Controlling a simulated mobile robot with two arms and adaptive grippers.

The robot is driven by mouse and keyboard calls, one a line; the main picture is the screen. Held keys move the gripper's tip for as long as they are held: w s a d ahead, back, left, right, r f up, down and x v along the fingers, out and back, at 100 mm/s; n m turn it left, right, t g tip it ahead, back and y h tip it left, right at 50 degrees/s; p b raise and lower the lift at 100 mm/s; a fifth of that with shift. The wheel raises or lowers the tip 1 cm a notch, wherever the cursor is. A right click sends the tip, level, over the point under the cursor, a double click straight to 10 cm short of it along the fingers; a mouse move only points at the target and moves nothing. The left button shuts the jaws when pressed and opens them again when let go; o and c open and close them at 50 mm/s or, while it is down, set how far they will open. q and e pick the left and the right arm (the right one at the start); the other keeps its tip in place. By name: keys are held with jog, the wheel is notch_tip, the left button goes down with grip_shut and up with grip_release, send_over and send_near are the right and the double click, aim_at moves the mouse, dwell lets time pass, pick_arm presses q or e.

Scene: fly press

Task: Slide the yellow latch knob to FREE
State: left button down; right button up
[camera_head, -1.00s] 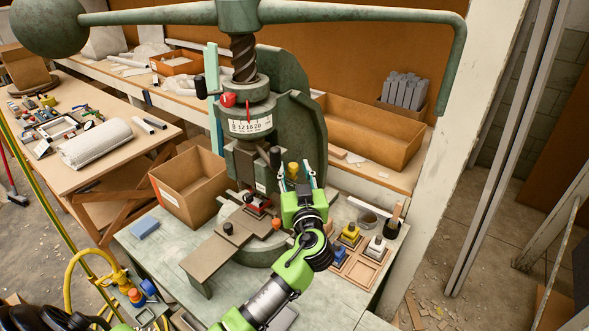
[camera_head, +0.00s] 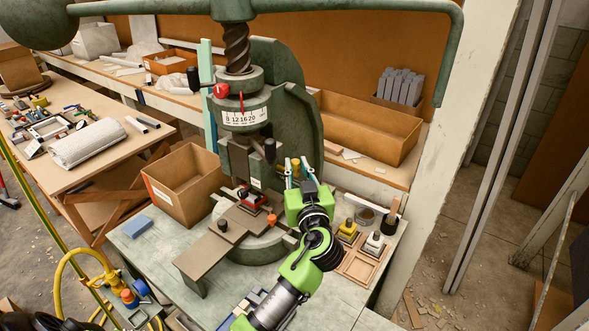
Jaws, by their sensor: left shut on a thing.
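The fly press (camera_head: 290,95) stands on the bench, with a scale plate (camera_head: 244,117) on its ram. My left gripper (camera_head: 298,170) is at the right side of the press, its pale fingers pointing up and away. A yellow knob (camera_head: 297,166) shows between the fingertips, and the gripper is shut on it. The fingers partly hide the knob. Any FREE marking cannot be read. A black knob (camera_head: 269,150) sits just left of the gripper. My right gripper is not in view.
An open cardboard box (camera_head: 186,190) stands left of the press. A wooden tray (camera_head: 362,265) and small yellow (camera_head: 347,231) and white-topped (camera_head: 374,243) pieces lie to the right. The press handle bar (camera_head: 350,10) spans overhead. A blue block (camera_head: 137,226) lies on the bench's left.

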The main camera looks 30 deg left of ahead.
pick_arm(q)
jog(key=shift+d+f, duration=0.15)
jog(key=c, duration=1.8)
grip_release()
jog(key=shift+c, duration=0.2)
jog(key=shift+d, duration=0.1)
jog(key=v, duration=1.2)
jog(key=shift+s+d, duration=0.1)
